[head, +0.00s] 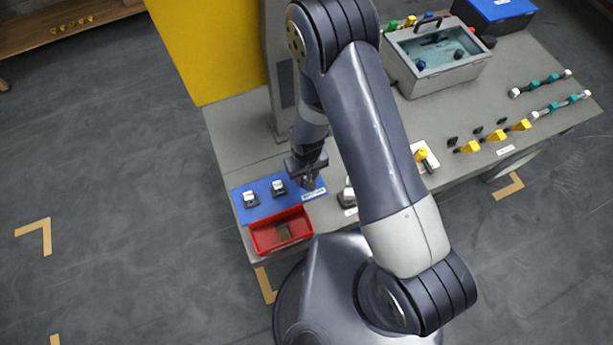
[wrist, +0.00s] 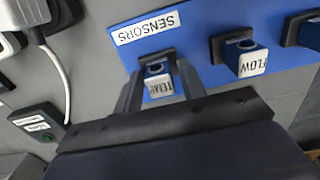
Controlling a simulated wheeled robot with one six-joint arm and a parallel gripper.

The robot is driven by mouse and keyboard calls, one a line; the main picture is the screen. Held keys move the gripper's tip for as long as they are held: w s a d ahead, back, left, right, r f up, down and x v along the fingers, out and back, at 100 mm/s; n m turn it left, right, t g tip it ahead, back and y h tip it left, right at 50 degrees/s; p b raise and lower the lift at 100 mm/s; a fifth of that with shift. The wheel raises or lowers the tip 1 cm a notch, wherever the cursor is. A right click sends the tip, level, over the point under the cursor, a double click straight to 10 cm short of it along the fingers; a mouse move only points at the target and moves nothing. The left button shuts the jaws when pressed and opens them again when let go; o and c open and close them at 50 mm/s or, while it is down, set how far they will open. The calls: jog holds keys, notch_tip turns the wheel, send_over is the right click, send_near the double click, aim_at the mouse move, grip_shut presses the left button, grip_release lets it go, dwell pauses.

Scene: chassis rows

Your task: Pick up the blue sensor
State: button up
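A blue-bodied sensor with a white label reading TEMP (wrist: 158,80) stands on the blue sensor mat (wrist: 203,18) in the wrist view. A similar blue sensor labelled FLOW (wrist: 246,58) stands to its right, and a third blue-topped sensor (wrist: 313,33) is cut by the right edge. My gripper (wrist: 160,68) has its two fingers apart, one on each side of the TEMP sensor; I cannot tell whether they touch it. In the head view my gripper (head: 308,182) is low over the right end of the mat and hides that sensor.
A red bin (head: 281,231) sits in front of the mat. A yellow panel (head: 205,45) rises behind it. A grey tub (head: 438,58) and yellow parts (head: 496,135) are further right on the bench. In the wrist view a white cable (wrist: 57,75) hangs at left.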

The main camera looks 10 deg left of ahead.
grip_shut()
jog(key=shift+r, duration=0.1)
